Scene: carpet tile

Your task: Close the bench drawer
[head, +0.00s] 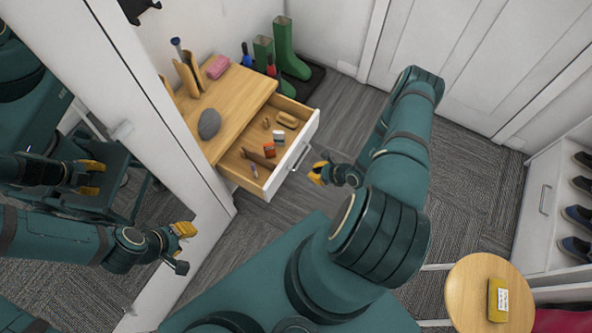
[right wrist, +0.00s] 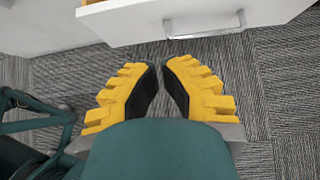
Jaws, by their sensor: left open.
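The bench drawer (head: 299,143) is pulled out of the wooden-topped bench (head: 235,100), with several small items inside. Its white front also shows at the top of the right wrist view (right wrist: 140,22), with a metal handle (right wrist: 205,30). My right gripper (head: 318,172) is low in front of the drawer front, apart from it and just right of the handle in the head view. Its yellow fingers (right wrist: 161,75) have tips close together with nothing between them. I cannot tell if they are fully shut. My left gripper (head: 186,240) is open and empty at the left, away from the drawer.
A mirrored door (head: 130,100) at the left reflects my body. A grey stone (head: 209,123) and a pink item (head: 218,67) lie on the bench. Green boots (head: 285,50) stand behind it. A round stool (head: 465,290) and a shoe shelf (head: 548,195) are at the right.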

